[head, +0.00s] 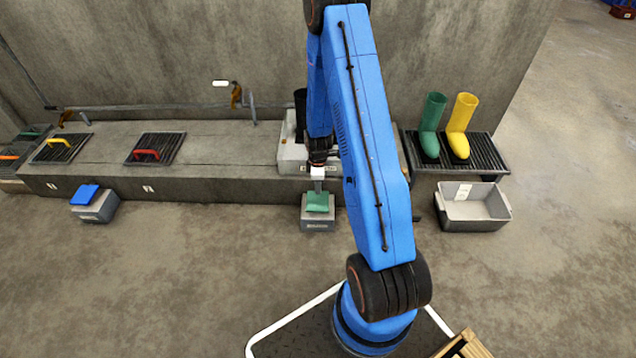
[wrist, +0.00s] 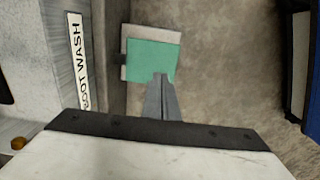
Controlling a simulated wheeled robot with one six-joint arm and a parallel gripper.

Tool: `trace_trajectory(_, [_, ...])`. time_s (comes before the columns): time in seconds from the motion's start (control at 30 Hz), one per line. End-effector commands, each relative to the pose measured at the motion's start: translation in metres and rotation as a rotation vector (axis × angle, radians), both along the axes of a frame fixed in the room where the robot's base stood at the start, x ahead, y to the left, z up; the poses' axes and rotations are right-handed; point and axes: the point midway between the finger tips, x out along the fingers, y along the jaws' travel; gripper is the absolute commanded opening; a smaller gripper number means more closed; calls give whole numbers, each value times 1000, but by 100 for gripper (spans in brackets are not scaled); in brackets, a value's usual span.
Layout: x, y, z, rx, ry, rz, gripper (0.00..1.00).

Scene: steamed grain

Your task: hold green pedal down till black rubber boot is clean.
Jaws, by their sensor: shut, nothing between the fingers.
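The green pedal (head: 317,203) sits on a grey base (head: 317,226) on the floor, in front of the boot wash unit (head: 291,158). My gripper (head: 318,187) is shut and empty, pointing down at the pedal. In the wrist view the closed fingertips (wrist: 160,80) overlap the near edge of the green pedal (wrist: 152,60); I cannot tell whether they touch it or how far it is pressed. The black rubber boot (head: 300,108) stands in the boot wash unit, mostly hidden behind my arm. Its dirt or cleanness cannot be seen.
A blue pedal (head: 86,194) stands on the floor at left. Green (head: 432,125) and yellow (head: 460,125) boots stand on a black rack (head: 484,150) at right, above a grey bin (head: 472,212). The floor around the pedal is clear.

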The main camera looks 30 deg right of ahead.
Motion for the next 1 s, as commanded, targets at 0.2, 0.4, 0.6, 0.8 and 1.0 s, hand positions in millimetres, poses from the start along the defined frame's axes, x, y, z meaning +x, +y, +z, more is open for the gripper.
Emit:
trace_trajectory(0.2, [-1, 0, -33, 1, 4, 0, 0])
trace_trajectory(0.4, [-1, 0, -58, 0, 2, 0, 0])
trace_trajectory(0.6, [0, 0, -73, 1, 1, 0, 0])
trace_trajectory(0.8, [0, 0, -78, 0, 0, 0, 0])
trace_trajectory(1.0, [0, 0, -78, 0, 0, 0, 0])
